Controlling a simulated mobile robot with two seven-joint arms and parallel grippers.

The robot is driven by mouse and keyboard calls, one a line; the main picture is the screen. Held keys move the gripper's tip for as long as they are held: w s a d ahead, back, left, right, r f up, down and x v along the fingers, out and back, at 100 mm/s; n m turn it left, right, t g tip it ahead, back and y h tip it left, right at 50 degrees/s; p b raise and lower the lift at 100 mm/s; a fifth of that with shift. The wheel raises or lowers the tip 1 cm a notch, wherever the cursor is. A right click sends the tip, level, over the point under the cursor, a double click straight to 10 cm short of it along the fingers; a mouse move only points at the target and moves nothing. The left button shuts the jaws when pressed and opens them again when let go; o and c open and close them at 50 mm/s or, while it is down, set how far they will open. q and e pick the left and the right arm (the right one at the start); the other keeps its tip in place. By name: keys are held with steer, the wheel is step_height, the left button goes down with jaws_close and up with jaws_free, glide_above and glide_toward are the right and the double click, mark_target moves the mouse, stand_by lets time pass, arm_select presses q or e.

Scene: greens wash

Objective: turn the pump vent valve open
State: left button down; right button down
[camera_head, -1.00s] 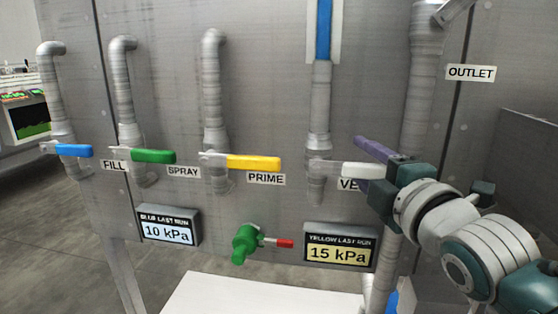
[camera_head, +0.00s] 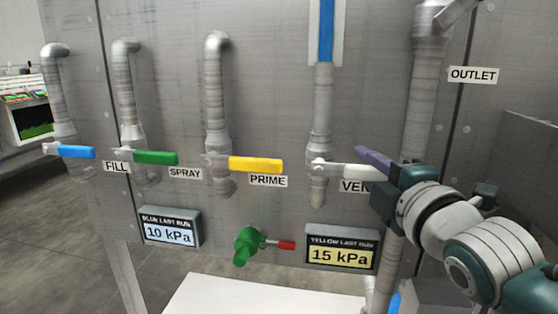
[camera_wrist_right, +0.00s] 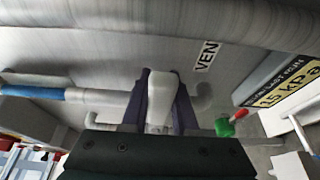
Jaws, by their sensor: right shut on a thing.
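The vent valve (camera_head: 318,168) has a white lever handle (camera_head: 352,170) that points right, roughly level, across its upright pipe. A VENT label (camera_head: 352,186), partly covered, sits just below it. My right gripper (camera_head: 371,168) comes in from the right and is shut on the outer part of the white handle. In the right wrist view the white handle (camera_wrist_right: 160,98) lies between the two purple fingers (camera_wrist_right: 162,84). The lower finger is largely hidden in the head view. My left gripper is in neither view.
Blue (camera_head: 77,152), green (camera_head: 155,158) and yellow (camera_head: 256,165) lever handles stand in a row to the left. Below are a small green valve with a red lever (camera_head: 250,246) and a yellow display (camera_head: 342,252) reading 15 kPa. The OUTLET pipe (camera_head: 420,110) rises close behind my right gripper.

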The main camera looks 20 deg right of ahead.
stand_by(0.8)
steer(key=shift+w+a+r+n+g+h+p, duration=0.15)
steer(key=shift+r+n+g+p, duration=0.5)
steer(key=shift+p, duration=1.25)
steer(key=shift+w+a+r+n+g+h+p, duration=0.1)
steer(key=shift+a+r+n+g+p, duration=0.15)
steer(key=shift+r+n+p, duration=0.95)
steer(key=shift+w+a+r+n+g+h+p, duration=0.2)
steer(key=shift+n+g+p, duration=0.6)
steer(key=shift+p, duration=1.75)
steer(key=shift+s+n+t, duration=0.1)
steer(key=shift+n+t, duration=0.2)
steer(key=shift+n, duration=0.05)
steer(key=c, duration=0.7)
jaws_free()
